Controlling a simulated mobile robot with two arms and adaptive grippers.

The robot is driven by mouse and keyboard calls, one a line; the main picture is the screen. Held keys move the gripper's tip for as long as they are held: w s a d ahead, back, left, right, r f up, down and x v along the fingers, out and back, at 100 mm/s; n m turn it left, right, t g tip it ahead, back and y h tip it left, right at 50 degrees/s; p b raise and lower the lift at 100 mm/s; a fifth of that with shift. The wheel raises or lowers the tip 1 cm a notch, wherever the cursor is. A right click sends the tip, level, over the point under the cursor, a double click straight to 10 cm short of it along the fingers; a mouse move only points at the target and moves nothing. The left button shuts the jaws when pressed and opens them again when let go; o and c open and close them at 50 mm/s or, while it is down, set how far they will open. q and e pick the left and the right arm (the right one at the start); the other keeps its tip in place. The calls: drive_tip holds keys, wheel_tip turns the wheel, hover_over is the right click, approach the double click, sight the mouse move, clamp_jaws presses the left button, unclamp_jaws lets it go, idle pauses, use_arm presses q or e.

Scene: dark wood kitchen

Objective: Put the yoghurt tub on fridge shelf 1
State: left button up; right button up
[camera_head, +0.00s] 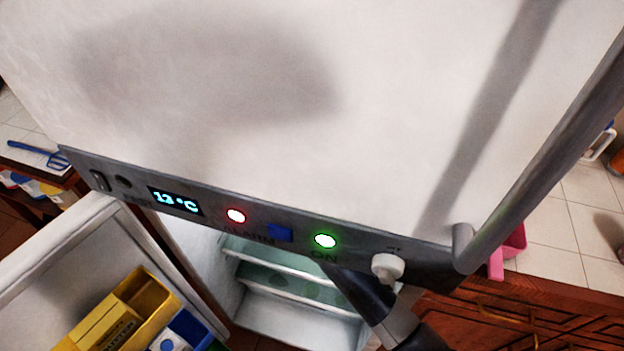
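The fridge's lower compartment is open below a grey control panel (219,213). Inside it, pale glass shelves (285,278) show in part. Their upper part is hidden by the panel, and I cannot tell which is shelf 1. A dark arm link of mine (367,300) comes from the bottom right and runs up behind the panel into the opening. Its gripper is hidden there. No other gripper shows. I cannot make out the yoghurt tub in this view.
The open fridge door (50,262) at lower left carries a yellow box (115,318) and a blue item (188,328). The white upper door (270,90) with its grey handle (545,150) fills the top. Tiled counters lie on both sides, with a pink object (508,250) at right.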

drive_tip(key=shift+s+f, duration=0.1)
drive_tip(key=shift+f, duration=0.1)
drive_tip(key=o, duration=0.8)
drive_tip(key=shift+f, duration=0.15)
drive_tip(key=o, duration=0.5)
drive_tip(key=shift+c, duration=0.2)
drive_tip(key=shift+r, duration=0.2)
drive_tip(key=a+v, duration=0.1)
drive_tip(key=v, duration=1.1)
drive_tip(key=shift+d+b, duration=0.4)
drive_tip(key=shift+d, duration=0.05)
